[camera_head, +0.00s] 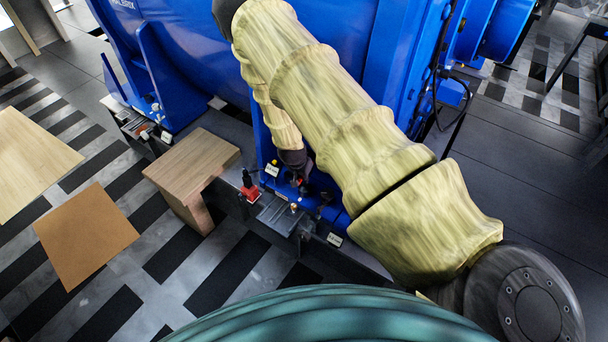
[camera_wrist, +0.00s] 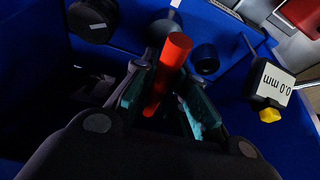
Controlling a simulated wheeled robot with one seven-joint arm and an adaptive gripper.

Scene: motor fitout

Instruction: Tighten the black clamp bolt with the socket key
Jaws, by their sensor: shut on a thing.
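My gripper (camera_wrist: 164,98) is shut on a red-orange cylindrical handle, which I take to be the socket key (camera_wrist: 172,62). The handle stands between the two green finger pads, and its working end is hidden from me. In the head view my gripper (camera_head: 295,160) points down beside the foot of the blue machine, with a small bit of red just below it. Several dark round parts are near the handle in the wrist view, one of them a black round head (camera_wrist: 205,58) just right of it. I cannot tell which is the black clamp bolt or whether the key touches it.
The blue motor housing (camera_head: 190,60) rises behind my arm. A white "0.0 mm" label (camera_wrist: 272,82) and yellow knob (camera_wrist: 269,115) are close at right. A red block (camera_head: 251,193), a grey metal plate (camera_head: 279,215) and a wooden block (camera_head: 190,168) are left of my gripper.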

